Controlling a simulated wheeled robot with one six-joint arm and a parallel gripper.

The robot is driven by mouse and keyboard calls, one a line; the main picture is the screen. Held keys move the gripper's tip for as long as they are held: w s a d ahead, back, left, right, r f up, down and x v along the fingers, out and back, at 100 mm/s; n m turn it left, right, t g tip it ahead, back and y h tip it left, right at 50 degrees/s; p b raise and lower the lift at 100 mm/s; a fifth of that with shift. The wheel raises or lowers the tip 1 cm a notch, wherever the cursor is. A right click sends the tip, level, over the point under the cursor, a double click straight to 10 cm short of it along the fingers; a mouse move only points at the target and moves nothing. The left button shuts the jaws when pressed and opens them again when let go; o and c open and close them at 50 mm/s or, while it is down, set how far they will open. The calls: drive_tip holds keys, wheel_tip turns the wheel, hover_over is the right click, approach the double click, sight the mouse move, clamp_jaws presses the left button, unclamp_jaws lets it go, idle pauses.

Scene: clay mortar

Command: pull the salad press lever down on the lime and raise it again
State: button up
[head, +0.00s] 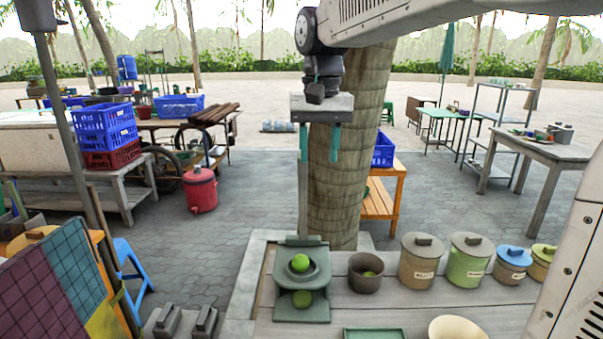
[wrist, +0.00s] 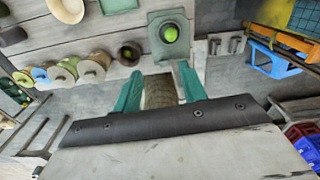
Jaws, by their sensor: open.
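The grey-green salad press (head: 315,312) stands at the left of the wooden counter. A lime (head: 300,262) sits in its upper part, and a second green round thing (head: 302,299) shows lower down. A thin grey upright bar (head: 303,205), seemingly the raised lever, rises behind the press. My gripper (head: 319,158) is open and empty, high above the press, its teal fingers pointing down. Its left finger overlaps the bar's top; I cannot tell whether they touch. In the wrist view the press (wrist: 157,53) and lime (wrist: 170,33) lie beyond my open gripper (wrist: 158,75).
A dark pot (head: 366,282) stands right of the press, followed by several lidded canisters (head: 416,269). A pale bowl (head: 457,329) and green tray (head: 374,334) are at the counter's front. A thick palm trunk (head: 345,180) rises close behind the counter.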

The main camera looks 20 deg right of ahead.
approach(302, 184)
drive_tip(key=shift+s+r+m, duration=0.15)
drive_tip(key=shift+r+m, duration=0.15)
drive_tip(key=shift+m, duration=0.1)
drive_tip(key=shift+w+d, duration=0.1)
drive_tip(key=shift+w, duration=0.15)
wheel_tip(302, 184, down, 8)
drive_tip(key=shift+r, duration=0.1)
clamp_jaws()
